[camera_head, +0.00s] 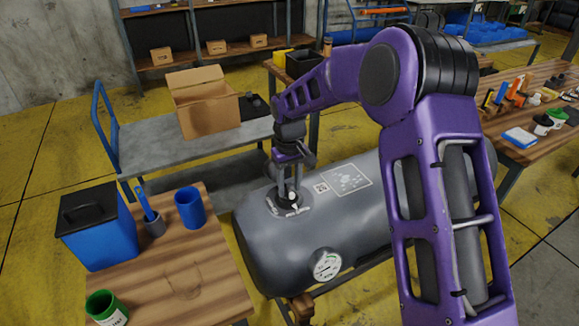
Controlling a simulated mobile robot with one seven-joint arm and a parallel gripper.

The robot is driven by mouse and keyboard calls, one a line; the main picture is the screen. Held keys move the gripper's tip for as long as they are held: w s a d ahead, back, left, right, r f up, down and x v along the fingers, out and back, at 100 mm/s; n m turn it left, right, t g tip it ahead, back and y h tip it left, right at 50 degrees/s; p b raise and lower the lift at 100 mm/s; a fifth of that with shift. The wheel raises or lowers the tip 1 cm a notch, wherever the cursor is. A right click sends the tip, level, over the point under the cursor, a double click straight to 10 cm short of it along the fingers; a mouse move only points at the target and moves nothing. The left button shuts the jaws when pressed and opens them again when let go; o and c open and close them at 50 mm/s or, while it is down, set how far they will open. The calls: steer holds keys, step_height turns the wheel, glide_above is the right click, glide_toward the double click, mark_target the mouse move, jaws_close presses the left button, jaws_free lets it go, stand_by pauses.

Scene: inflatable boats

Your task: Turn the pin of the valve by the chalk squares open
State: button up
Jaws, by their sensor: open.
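The valve (287,205) is a dark round fitting with pale lettering, set in the top of a grey inflatable tube (275,255). A small pale pin (292,196) shows at its middle; which way it is turned is too small to tell. White chalk-like squares (347,180), one larger and one small, lie on the tube just right of the valve. My gripper (290,192) points down over the valve, open, with one finger on each side of the pin. Whether the fingers touch the pin or the valve cannot be told.
A pressure gauge (327,265) sits on the tube's front. At left, a wooden table (185,285) holds a blue bin (98,232), cups and a brush. A grey cart (150,150) with an open cardboard box (203,105) stands behind. My purple arm covers the tube's right part.

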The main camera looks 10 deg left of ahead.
mark_target(289, 190)
step_height(289, 190, up, 17)
steer(key=p, duration=0.1)
stand_by(0.4)
